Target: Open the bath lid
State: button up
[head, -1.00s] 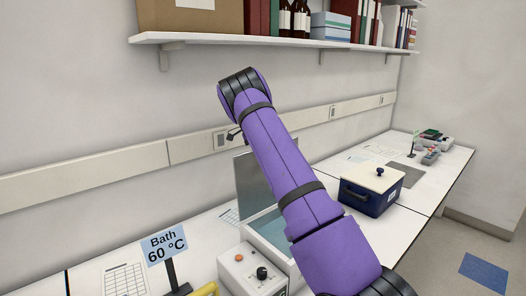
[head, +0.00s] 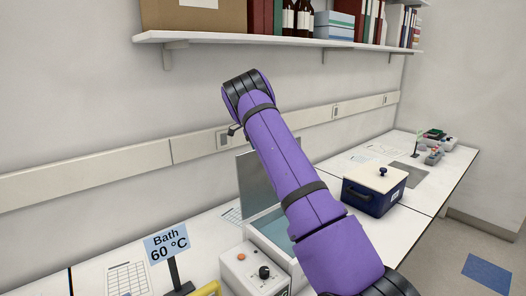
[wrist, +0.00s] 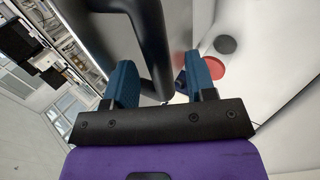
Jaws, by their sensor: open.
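The bath (head: 251,272) is a white box with an orange button and a black knob on its front, partly hidden by my arm. Its metal lid (head: 255,180) stands steeply raised at the back, and pale blue water shows in the open basin (head: 270,226). In the wrist view, my gripper (wrist: 164,85) has its two blue fingers apart. A dark bar-like handle (wrist: 150,40) lies between or just beyond the fingers; I cannot tell whether they touch it. My gripper is hidden behind my purple arm in the head view.
A "Bath 60 °C" sign (head: 167,244) stands left of the bath. A dark blue box with a cream lid (head: 374,191) stands to the right. A shelf (head: 280,36) with books and bottles hangs above. Bench space beyond the blue box is partly clear.

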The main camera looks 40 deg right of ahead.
jog(key=shift+v, duration=2.75)
